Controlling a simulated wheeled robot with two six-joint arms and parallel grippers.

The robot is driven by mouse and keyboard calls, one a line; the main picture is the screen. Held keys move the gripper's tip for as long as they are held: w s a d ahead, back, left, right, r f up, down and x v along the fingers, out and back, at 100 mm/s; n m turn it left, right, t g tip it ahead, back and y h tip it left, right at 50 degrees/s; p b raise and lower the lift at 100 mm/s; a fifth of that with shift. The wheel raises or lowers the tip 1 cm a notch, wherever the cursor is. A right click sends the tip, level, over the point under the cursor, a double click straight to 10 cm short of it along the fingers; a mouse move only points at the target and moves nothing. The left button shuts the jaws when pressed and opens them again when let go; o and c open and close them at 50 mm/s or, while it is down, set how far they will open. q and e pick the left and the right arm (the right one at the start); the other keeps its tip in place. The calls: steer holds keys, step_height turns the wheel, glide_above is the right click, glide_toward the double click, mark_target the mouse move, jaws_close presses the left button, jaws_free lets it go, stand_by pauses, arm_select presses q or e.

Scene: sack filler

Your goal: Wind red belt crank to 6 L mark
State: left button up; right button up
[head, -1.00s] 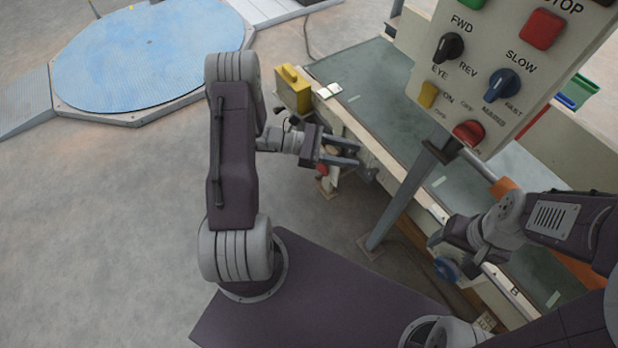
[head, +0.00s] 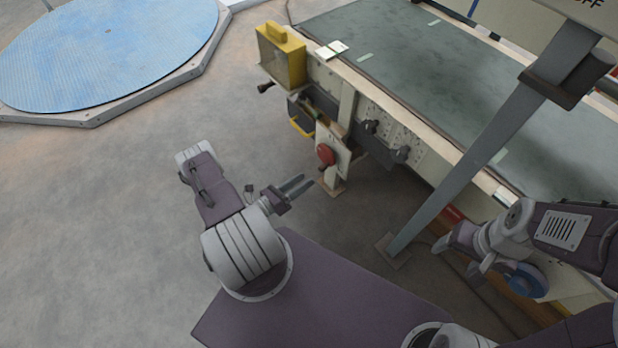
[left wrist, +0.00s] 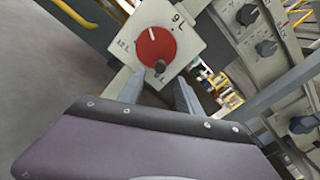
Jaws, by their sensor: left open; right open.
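The red crank (head: 326,154) is a round red disc on a pale plate at the near side of the belt frame. In the left wrist view the red crank (left wrist: 153,47) shows a white line toward its upper left and a dark handle knob (left wrist: 160,66) at its lower right. The plate (left wrist: 189,42) reads "9 L" at upper right and "12 L" at left; a lower mark is partly hidden. My left gripper (head: 304,182) is open and empty, short of the crank and apart from it. My right gripper (head: 460,256) is open beside a blue wheel (head: 527,281).
A yellow box (head: 281,58) sits at the belt's end. Dark knobs (head: 370,127) line the frame to the right of the crank. A grey post (head: 480,150) stands between my arms.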

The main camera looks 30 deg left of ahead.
mark_target(323, 165)
arm_select(q)
steer(key=b+x, duration=0.1)
steer(key=x, duration=0.8)
jaws_close()
steer(key=shift+w+r, duration=0.1)
steer(key=shift+r, duration=0.05)
stand_by(1.2)
